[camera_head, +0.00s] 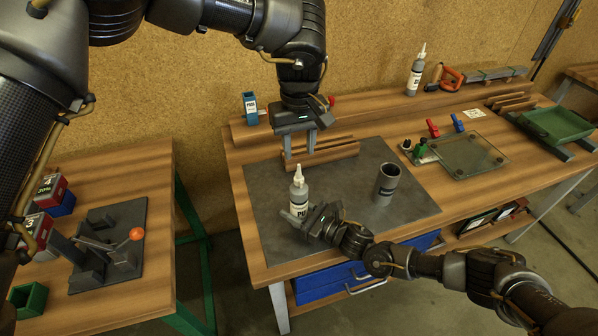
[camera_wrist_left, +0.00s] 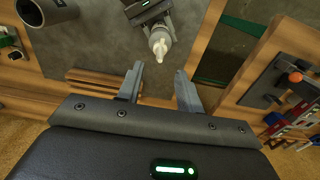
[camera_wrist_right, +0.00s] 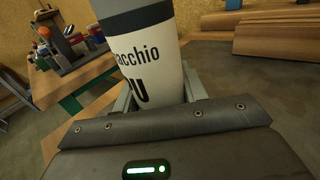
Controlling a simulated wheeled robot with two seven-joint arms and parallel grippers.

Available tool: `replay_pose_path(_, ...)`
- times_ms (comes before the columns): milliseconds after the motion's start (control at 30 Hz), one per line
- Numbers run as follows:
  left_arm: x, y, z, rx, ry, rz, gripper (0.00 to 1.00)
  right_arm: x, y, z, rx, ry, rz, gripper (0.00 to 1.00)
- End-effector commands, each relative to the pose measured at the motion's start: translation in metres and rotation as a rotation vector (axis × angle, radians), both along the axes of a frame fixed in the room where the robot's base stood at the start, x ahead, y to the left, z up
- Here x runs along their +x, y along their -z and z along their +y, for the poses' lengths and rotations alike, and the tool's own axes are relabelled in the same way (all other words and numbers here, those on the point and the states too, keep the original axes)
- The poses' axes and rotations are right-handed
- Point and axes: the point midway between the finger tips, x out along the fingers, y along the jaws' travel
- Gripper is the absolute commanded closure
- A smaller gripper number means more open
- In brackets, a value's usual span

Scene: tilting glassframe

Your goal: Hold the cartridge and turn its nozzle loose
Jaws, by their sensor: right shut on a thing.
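The cartridge (camera_head: 299,202) is a grey bottle with a white "PU" label, standing upright at the left of the dark mat. Its pale nozzle (camera_head: 299,177) points up and appears seated on top. My right gripper (camera_head: 298,215) is shut on the cartridge's lower body; the label fills the middle of the right wrist view (camera_wrist_right: 147,62). My left gripper (camera_head: 300,153) points down above and behind the nozzle, its fingers apart and empty. In the left wrist view the nozzle (camera_wrist_left: 160,43) lies beyond the open fingertips (camera_wrist_left: 158,72), not between them.
A dark grey cylindrical cup (camera_head: 387,184) stands on the mat (camera_head: 345,222) to the right of the cartridge. Wooden strips (camera_head: 335,154) lie behind. A second bottle (camera_head: 416,72) stands at the back, and a glass plate (camera_head: 468,155) lies to the right. The mat's front right is clear.

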Motion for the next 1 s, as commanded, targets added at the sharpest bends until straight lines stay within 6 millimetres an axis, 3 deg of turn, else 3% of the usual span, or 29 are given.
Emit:
replay_pose_path(200, 0.0, 0.045, 0.0, 0.001, -0.001, 0.003, 0.64, 0.0, 0.0, 0.0, 0.001, 0.0, -0.001, 0.9)
replay_pose_path(400, 0.0, 0.073, 0.0, 0.0, -0.002, 0.002, 0.64, 0.0, 0.0, 0.0, 0.0, 0.0, 0.0, 0.9)
replay_pose_path(600, 0.0, 0.085, 0.0, 0.001, -0.002, 0.0, 0.64, 0.0, 0.0, 0.0, 0.0, 0.0, 0.0, 0.9)
replay_pose_path(867, 0.0, 0.086, 0.0, 0.0, -0.002, 0.0, 0.64, 0.0, 0.0, 0.0, 0.0, 0.0, 0.0, 0.9)
replay_pose_path(1000, 0.0, 0.086, 0.0, 0.0, -0.002, 0.0, 0.81, 0.0, 0.0, 0.0, 0.0, 0.0, 0.0, 0.9)
